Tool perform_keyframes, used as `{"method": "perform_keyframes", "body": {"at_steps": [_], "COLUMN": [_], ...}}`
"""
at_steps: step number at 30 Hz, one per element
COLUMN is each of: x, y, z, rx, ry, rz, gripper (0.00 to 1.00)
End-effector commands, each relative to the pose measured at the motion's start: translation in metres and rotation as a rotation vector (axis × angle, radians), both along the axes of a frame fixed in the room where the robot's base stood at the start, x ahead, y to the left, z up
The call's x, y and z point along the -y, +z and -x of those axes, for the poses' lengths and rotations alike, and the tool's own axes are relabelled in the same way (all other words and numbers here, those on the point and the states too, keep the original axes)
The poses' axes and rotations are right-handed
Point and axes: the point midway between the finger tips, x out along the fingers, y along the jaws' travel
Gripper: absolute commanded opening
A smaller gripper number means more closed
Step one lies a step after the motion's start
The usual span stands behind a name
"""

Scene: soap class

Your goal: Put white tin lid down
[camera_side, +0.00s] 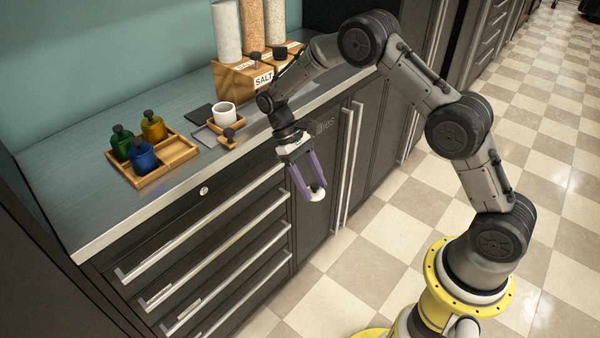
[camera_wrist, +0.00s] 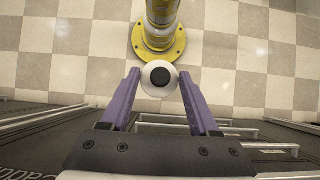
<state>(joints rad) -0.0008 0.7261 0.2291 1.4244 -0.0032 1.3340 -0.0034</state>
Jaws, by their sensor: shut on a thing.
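My gripper (camera_side: 311,192) points down in front of the cabinet doors, beyond the counter's front edge and over the floor. Its purple fingers are shut on the white tin lid (camera_side: 317,194). In the wrist view, the lid (camera_wrist: 145,79) is a white disc with a dark round centre, held between the two fingertips (camera_wrist: 160,75). A white round tin (camera_side: 224,113) stands on a small wooden tray (camera_side: 239,125) on the counter, to the left of my gripper. The lid is apart from the tin.
A wooden tray (camera_side: 180,158) at the left holds green (camera_side: 121,145), amber (camera_side: 153,130) and blue (camera_side: 143,159) bottles, with an empty section. A small dark-knobbed piece (camera_side: 228,141) lies near the counter edge. A wooden block labelled SALT (camera_side: 235,80) holds tall jars. Left counter is clear.

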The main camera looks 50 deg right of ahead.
Motion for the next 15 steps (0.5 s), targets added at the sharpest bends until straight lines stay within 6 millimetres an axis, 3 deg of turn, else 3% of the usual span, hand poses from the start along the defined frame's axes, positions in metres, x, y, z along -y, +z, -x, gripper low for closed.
{"method": "perform_keyframes", "body": {"at_steps": [10, 15], "x": [-0.001, -0.009], "y": [0.000, 0.009], "z": [-0.001, -0.014], "rx": [0.002, 0.004], "ry": [-0.011, -0.159], "rz": [0.000, -0.002], "gripper": [0.10, 0.10]}}
